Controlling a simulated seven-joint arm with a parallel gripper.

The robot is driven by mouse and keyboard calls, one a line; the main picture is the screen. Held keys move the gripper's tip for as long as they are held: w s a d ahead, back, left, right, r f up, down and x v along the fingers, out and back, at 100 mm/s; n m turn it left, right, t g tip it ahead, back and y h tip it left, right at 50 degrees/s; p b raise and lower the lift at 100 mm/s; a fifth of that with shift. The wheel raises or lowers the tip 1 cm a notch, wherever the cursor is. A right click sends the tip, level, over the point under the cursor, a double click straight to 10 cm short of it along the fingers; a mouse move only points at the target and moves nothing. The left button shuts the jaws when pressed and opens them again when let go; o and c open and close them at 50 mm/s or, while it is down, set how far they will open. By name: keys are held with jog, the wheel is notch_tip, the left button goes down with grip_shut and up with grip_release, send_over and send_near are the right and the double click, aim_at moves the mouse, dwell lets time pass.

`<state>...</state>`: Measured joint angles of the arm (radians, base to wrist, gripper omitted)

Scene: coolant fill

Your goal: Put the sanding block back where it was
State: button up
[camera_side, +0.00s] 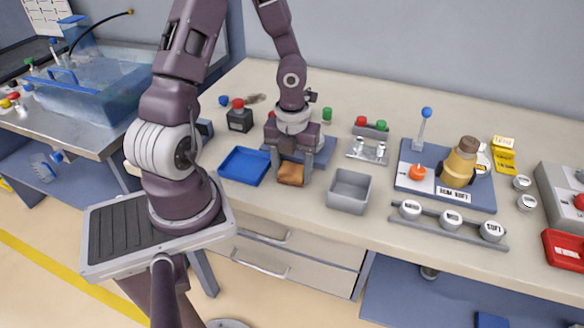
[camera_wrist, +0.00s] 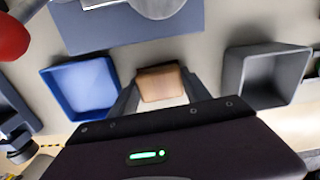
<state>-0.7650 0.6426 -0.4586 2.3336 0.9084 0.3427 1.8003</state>
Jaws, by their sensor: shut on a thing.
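The sanding block (camera_side: 290,174) is a small brown block with a darker top, seen in the side view at the front of the bench. My gripper (camera_side: 290,167) points down and is shut on it, between the blue tray and the grey bin. In the wrist view the block (camera_wrist: 159,83) shows between the two fingers of my gripper (camera_wrist: 158,90). I cannot tell whether the block touches the bench top or is just above it.
A blue tray (camera_side: 226,165) is left of my gripper and an empty grey bin (camera_side: 349,207) is right. A blue-grey plate (camera_wrist: 130,25) lies behind. A rail with white labelled knobs (camera_side: 450,231) and a panel with an amber bottle (camera_side: 460,165) stand farther right.

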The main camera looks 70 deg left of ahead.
aim_at(290, 169)
jog(key=shift+f, duration=0.25)
jog(key=o, duration=1.4)
jog(key=shift+o, duration=0.2)
jog(key=r, duration=0.7)
jog(key=shift+s+r, duration=0.15)
jog(key=shift+s, duration=0.1)
jog(key=s+d+r+n+t, duration=0.2)
jog(key=s+d+r+n, duration=0.2)
jog(key=r+n, duration=0.5)
jog(key=s+d+r+n+t, duration=0.3)
jog(key=s+d+r+n, duration=0.2)
jog(key=n, duration=1.2)
jog(key=d+r, duration=0.3)
jog(key=shift+d+r+t, duration=0.15)
jog(key=shift+r+t, duration=0.15)
jog(key=shift+r, duration=0.05)
